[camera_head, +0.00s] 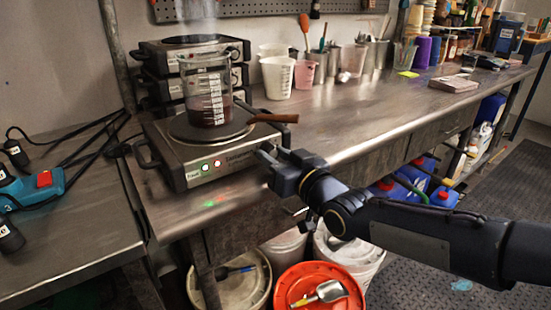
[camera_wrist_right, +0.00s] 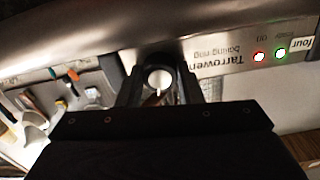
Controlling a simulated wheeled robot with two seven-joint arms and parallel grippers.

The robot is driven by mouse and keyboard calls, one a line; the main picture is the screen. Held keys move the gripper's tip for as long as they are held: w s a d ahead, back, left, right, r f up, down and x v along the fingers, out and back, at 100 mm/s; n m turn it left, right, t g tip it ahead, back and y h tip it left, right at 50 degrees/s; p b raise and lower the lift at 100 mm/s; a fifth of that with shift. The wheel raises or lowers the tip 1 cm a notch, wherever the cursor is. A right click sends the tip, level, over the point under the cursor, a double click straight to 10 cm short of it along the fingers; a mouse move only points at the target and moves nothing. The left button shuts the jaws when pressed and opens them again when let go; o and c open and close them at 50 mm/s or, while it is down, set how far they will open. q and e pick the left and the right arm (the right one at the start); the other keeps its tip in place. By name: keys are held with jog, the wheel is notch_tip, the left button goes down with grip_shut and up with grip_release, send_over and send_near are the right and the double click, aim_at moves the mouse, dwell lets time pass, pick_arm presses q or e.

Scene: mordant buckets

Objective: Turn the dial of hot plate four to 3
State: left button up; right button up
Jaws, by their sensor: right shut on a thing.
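Hot plate four (camera_head: 215,161) is a steel unit with a dark round plate, standing at the front left of the bench. Its front panel also shows in the right wrist view (camera_wrist_right: 225,57), upside down, with a "four" label, a red light and a green light. My right gripper (camera_head: 268,160) is at the right end of this front panel. In the right wrist view its fingers (camera_wrist_right: 160,85) are shut on the dial (camera_wrist_right: 159,77), a round pale-faced knob. The dial's setting cannot be read. In the head view my gripper hides the dial. My left gripper is not in view.
A glass beaker (camera_head: 208,98) with dark red liquid stands on the hot plate, close to a brown wooden handle (camera_head: 272,118). More hot plates (camera_head: 190,50) are stacked behind. White jugs (camera_head: 278,76) stand at the back. Buckets, one with an orange lid (camera_head: 318,276), stand below the bench.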

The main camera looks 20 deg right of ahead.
jog(key=o, duration=1)
jog(key=p+v, duration=0.1)
jog(key=v, duration=0.6)
jog(key=shift+s+d, duration=0.1)
jog(key=shift+s, duration=0.25)
